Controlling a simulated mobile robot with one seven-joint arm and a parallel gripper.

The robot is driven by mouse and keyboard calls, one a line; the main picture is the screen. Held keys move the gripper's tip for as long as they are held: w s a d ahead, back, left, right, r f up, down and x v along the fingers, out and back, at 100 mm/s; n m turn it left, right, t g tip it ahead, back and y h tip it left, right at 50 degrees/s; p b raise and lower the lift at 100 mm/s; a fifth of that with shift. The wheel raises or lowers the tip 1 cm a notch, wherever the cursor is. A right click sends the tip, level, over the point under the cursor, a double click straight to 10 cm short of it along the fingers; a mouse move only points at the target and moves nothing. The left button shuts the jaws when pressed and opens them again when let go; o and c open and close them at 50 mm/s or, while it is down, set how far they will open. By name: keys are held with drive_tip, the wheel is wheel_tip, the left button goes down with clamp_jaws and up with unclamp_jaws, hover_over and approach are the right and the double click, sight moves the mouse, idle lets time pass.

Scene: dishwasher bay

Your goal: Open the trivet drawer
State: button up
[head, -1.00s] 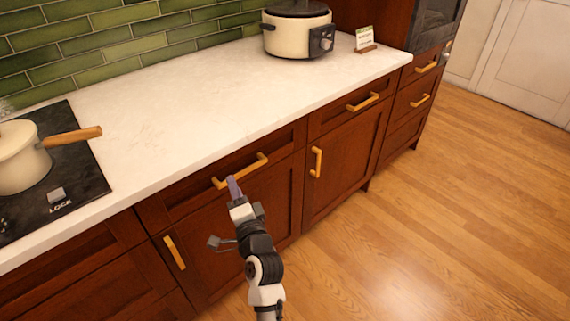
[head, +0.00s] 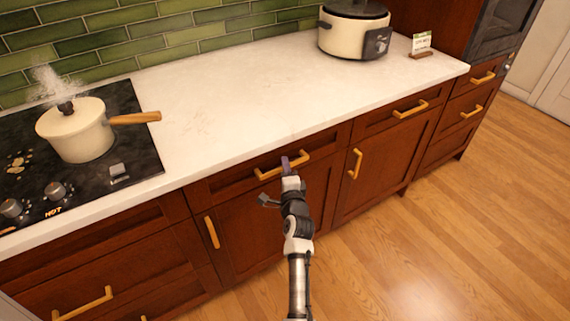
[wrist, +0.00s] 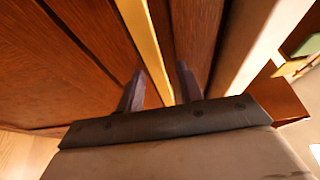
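A wooden drawer front (head: 225,186) sits under the counter in the middle of the head view and looks closed. No label on it tells whether it is the trivet drawer. Its brass bar handle (head: 267,174) also shows in the wrist view (wrist: 143,25). My gripper (head: 286,163) is at the middle of this handle. In the wrist view my gripper (wrist: 160,72) has its two dark fingers apart, one on each side of the bar. A gap shows beside the bar, so it does not look clamped. The inside of the drawer is hidden.
A steaming pot (head: 80,130) stands on the black cooktop (head: 130,155) at left. The white counter (head: 225,120) is clear up to a cream cooker (head: 350,35) and small sign (head: 422,42). Another drawer handle (head: 410,109) is at right. The wooden floor (head: 450,230) is free.

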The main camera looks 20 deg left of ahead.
drive_tip(key=shift+w+a, duration=0.35)
drive_tip(key=shift+w, duration=0.2)
clamp_jaws()
